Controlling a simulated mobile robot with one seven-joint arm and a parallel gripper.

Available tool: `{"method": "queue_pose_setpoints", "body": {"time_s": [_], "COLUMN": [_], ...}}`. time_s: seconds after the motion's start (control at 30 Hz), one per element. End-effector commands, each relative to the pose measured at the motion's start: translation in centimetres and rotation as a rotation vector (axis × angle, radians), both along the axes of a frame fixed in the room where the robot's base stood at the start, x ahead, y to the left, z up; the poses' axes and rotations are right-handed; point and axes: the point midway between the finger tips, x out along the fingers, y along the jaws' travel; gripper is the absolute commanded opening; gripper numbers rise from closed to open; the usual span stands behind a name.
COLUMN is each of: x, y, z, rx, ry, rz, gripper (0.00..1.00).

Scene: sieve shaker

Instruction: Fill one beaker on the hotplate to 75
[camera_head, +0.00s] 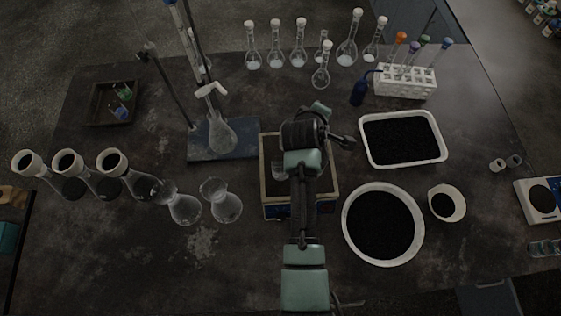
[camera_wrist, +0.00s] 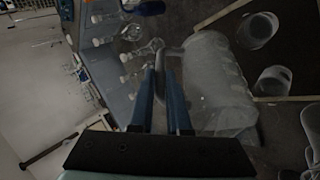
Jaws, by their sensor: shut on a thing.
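The hotplate (camera_head: 275,211) stands at the middle of the table, partly hidden under my arm. A clear beaker (camera_head: 278,170) shows on its left part. In the wrist view, two clear beakers (camera_wrist: 257,30) (camera_wrist: 275,80) stand on the hotplate's dark top (camera_wrist: 303,45), to the right of my gripper. My gripper (camera_wrist: 168,75) is shut on the handle of a large clear glass vessel, seemingly a jug (camera_wrist: 215,90). The jug lies just right of the fingers and appears tilted. Its contents cannot be told.
A white tray (camera_head: 364,151) and a round white bowl (camera_head: 348,240) of black grains stand right of the hotplate. A blue wash bottle (camera_head: 358,93) and a tube rack (camera_head: 405,92) stand behind.

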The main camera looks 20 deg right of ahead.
Motion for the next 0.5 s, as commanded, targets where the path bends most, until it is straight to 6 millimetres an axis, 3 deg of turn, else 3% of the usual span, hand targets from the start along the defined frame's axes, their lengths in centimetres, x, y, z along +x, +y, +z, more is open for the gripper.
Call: {"method": "queue_pose_setpoints", "body": {"time_s": [0.5], "x": [-0.04], "y": [0.27], "z": [-0.09], "rx": [-0.04], "ry": [-0.017], "rz": [0.0], "gripper": [0.0]}}
